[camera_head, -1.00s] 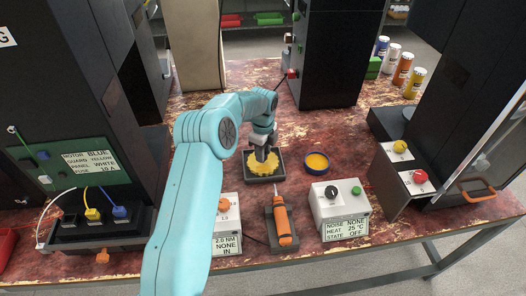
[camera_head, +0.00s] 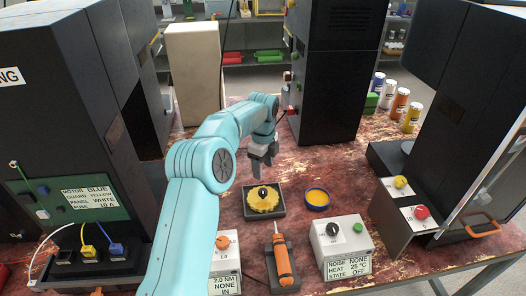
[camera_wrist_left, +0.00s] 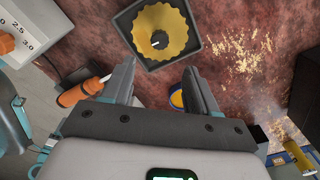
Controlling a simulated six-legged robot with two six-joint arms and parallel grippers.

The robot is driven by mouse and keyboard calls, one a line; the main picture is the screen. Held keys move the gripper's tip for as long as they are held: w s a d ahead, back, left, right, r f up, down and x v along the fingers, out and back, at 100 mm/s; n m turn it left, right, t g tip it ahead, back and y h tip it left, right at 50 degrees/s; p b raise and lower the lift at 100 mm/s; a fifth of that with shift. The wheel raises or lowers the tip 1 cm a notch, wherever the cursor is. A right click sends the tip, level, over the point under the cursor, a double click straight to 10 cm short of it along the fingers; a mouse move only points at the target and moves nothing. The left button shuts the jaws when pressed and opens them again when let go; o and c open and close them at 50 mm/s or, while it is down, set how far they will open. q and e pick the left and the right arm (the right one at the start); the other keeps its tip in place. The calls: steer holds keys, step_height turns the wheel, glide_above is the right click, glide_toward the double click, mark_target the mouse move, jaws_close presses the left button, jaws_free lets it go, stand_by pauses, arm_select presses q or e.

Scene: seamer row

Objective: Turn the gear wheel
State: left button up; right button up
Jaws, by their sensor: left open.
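The yellow gear wheel (camera_head: 263,199) lies flat in a dark square tray (camera_head: 248,214) on the worn red table, with a dark hub at its centre. In the left wrist view the gear wheel (camera_wrist_left: 168,33) shows beyond my fingertips, with a small light mark on its dark hub. My left gripper (camera_head: 264,166) is above and behind the tray, apart from the gear wheel. In the left wrist view its two fingers (camera_wrist_left: 158,75) stand wide apart with nothing between them. My right gripper is in neither view.
A blue-rimmed dish with yellow contents (camera_head: 318,197) stands right of the tray. An orange screwdriver (camera_head: 283,262) lies in front, between a dial box (camera_head: 224,262) and a white control box (camera_head: 342,236). Tall black cabinets (camera_head: 330,70) stand around. Bare table lies behind the tray.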

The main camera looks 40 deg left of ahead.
arm_select(q)
step_height(320, 180, up, 6)
steer(key=shift+r+p, duration=0.15)
steer(key=shift+p, duration=0.25)
step_height(320, 180, up, 10)
steer(key=p, duration=1)
